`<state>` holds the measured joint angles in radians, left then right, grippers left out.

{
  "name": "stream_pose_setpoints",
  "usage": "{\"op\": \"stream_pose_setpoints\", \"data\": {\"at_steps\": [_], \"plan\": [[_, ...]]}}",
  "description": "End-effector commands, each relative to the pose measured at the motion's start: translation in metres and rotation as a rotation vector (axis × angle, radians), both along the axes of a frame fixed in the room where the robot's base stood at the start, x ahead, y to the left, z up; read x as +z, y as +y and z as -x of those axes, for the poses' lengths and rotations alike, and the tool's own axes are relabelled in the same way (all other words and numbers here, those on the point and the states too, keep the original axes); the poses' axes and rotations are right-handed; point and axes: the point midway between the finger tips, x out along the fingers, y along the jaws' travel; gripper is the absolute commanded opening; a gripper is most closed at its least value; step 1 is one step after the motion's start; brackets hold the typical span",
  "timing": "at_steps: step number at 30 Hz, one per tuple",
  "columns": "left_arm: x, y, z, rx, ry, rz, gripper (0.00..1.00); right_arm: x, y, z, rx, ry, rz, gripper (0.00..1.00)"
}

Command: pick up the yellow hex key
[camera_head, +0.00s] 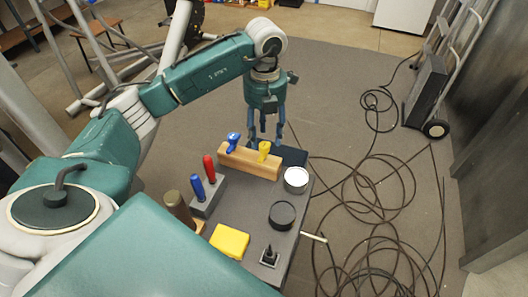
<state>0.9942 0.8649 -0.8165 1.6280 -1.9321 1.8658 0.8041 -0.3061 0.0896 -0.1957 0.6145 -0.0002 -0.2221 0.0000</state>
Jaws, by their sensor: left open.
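The yellow hex key (264,149) stands upright in a long wooden block (240,163) at the far edge of a small grey table (236,215). A blue hex key (233,141) stands in the same block, to its left. My left gripper (266,142) points down with its fingers apart and nothing seen between them. It appears just behind the yellow hex key in the picture; I cannot tell the exact gap. My right gripper is not in view.
A grey holder (208,197) carries red and blue screwdrivers. A white-topped can (296,179), black round container (282,215), yellow block (229,241), brown cylinder (178,207) and small black item (269,256) share the table. Cables (375,210) lie on the floor at right.

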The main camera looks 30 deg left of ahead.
Motion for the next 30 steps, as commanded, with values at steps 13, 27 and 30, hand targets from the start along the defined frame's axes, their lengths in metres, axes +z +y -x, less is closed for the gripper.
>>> {"op": "stream_pose_setpoints", "data": {"at_steps": [13,27,30], "plan": [[-0.039,0.003,0.000,0.000,0.001,0.000,0.46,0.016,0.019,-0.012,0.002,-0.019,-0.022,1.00],[-0.038,0.003,0.000,0.000,0.001,0.000,0.00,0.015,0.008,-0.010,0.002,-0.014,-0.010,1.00],[-0.038,0.003,0.000,0.000,0.001,0.000,0.00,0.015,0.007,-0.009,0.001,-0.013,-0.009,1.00]]}}
